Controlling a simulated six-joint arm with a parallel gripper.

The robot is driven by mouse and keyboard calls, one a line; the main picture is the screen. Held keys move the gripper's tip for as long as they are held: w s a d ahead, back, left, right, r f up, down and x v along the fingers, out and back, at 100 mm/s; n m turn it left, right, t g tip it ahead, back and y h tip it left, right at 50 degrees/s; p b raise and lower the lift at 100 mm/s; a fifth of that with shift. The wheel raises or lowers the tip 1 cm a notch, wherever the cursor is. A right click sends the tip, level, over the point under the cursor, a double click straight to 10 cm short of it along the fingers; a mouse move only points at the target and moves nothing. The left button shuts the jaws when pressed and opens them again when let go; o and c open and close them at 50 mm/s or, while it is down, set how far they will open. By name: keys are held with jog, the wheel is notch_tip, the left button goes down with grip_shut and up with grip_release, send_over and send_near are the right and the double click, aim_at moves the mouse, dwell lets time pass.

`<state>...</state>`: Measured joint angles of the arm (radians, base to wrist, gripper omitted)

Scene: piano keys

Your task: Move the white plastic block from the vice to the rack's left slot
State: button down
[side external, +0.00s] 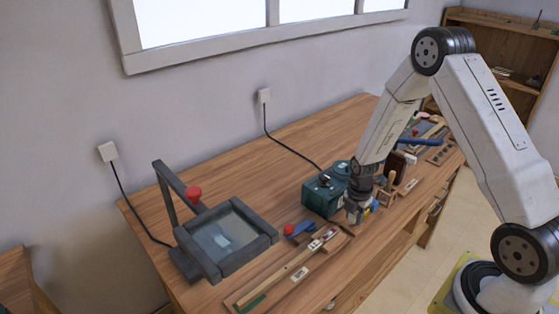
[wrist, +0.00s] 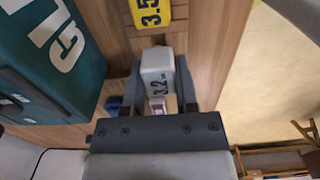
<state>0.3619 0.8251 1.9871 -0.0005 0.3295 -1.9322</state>
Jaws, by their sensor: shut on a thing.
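My gripper (wrist: 158,92) is shut on the white plastic block (wrist: 157,70), which is marked 3.2 and sits between the two dark fingers in the wrist view. In the side view my gripper (side external: 354,215) points down beside the teal box, over the front part of the bench; the block is too small to make out there. A yellow block (wrist: 151,12) marked 3.5 lies just beyond the white one. I cannot clearly tell the rack and its left slot, nor whether the held block touches anything below. A small blue tool (side external: 301,228) with a red end, possibly the vice, lies left of my gripper.
The teal box (side external: 322,196) stands close beside my gripper; it also fills the wrist view's left (wrist: 45,55). A grey framed press (side external: 226,240) with a red knob stands at the left. A long wooden strip (side external: 275,281) lies along the front. Bare bench (side external: 270,150) lies behind.

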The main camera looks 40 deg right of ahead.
jog(key=shift+f, duration=1)
dwell(2.0)
jog(key=shift+c, duration=1.9)
grip_release()
jog(key=shift+o, duration=0.4)
jog(key=shift+w, duration=0.1)
jog(key=shift+o, duration=0.2)
jog(key=shift+o, duration=1.3)
jog(key=shift+r, duration=0.1)
